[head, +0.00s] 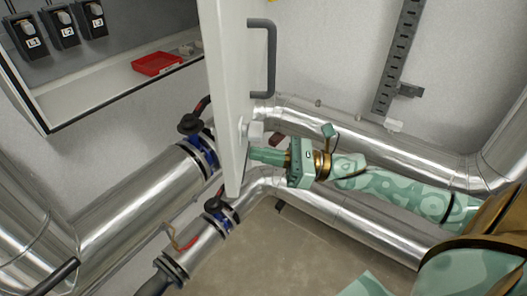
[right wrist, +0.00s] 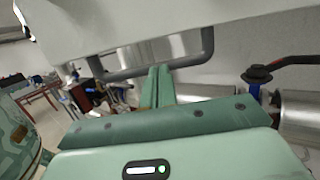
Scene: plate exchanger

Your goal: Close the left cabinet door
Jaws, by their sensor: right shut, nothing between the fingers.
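The white cabinet door (head: 228,90) stands open in the head view, seen nearly edge-on, with its grey bar handle (head: 270,60) on the right face. In the right wrist view the door (right wrist: 190,12) spans the top, and its handle (right wrist: 208,45) hangs below it. My right gripper (head: 256,155) is shut and empty. Its fingertips are at the door's right face, low down and below the handle; I cannot tell if they touch. The shut fingers also show in the right wrist view (right wrist: 157,80). My left gripper is not in view.
The open cabinet (head: 120,88) at the upper left holds black labelled switches (head: 62,28) and a red tray (head: 158,63). Shiny pipes (head: 150,190) with blue-collared valves (head: 196,140) run below and behind the door. A perforated metal rail (head: 398,55) is on the wall.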

